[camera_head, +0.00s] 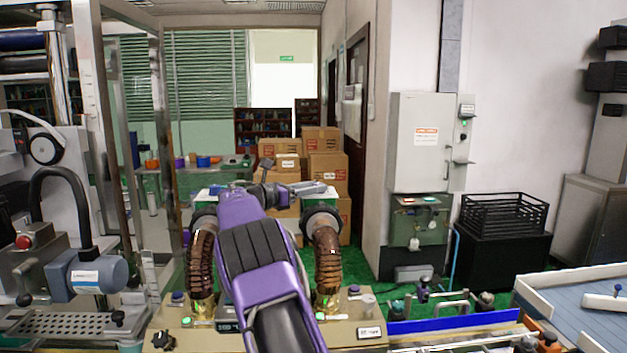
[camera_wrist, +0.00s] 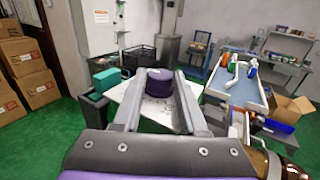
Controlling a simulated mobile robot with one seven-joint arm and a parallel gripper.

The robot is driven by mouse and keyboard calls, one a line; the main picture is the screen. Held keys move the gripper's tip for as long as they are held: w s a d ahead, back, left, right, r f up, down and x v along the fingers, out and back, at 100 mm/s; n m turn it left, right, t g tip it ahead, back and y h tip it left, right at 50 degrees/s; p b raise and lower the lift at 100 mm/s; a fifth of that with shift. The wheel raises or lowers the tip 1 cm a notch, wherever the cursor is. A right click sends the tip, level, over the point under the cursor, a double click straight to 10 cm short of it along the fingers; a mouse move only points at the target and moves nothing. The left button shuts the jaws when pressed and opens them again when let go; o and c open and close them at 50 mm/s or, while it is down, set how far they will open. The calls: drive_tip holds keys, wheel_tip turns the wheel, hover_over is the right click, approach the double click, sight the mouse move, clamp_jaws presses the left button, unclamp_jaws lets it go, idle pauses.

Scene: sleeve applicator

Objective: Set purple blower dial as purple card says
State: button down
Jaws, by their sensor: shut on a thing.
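In the wrist view my gripper (camera_wrist: 160,78) is shut on a purple dial (camera_wrist: 158,86), a short round knob with a dark top. One finger lies on each side of it. Behind and below the dial is a white plate (camera_wrist: 128,96) with small dark marks, too small to read. In the head view my gripper (camera_head: 292,190) is small and far off, beyond my purple arm, and the dial cannot be made out there. I cannot pick out the purple card for certain in either view.
Copper hoses (camera_head: 327,258) stand on both sides of my arm on a tan bench (camera_head: 190,340). A teal block (camera_wrist: 106,80) sits left of the dial. A black crate (camera_wrist: 138,57) is behind it. A blue-topped tray (camera_wrist: 240,92) is to the right. Cardboard boxes (camera_head: 327,170) are stacked behind.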

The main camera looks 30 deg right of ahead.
drive_tip(key=shift+m+g, duration=0.3)
drive_tip(key=shift+g, duration=0.1)
drive_tip(key=shift+c, duration=2.2)
unclamp_jaws()
drive_tip(key=a, duration=1.2)
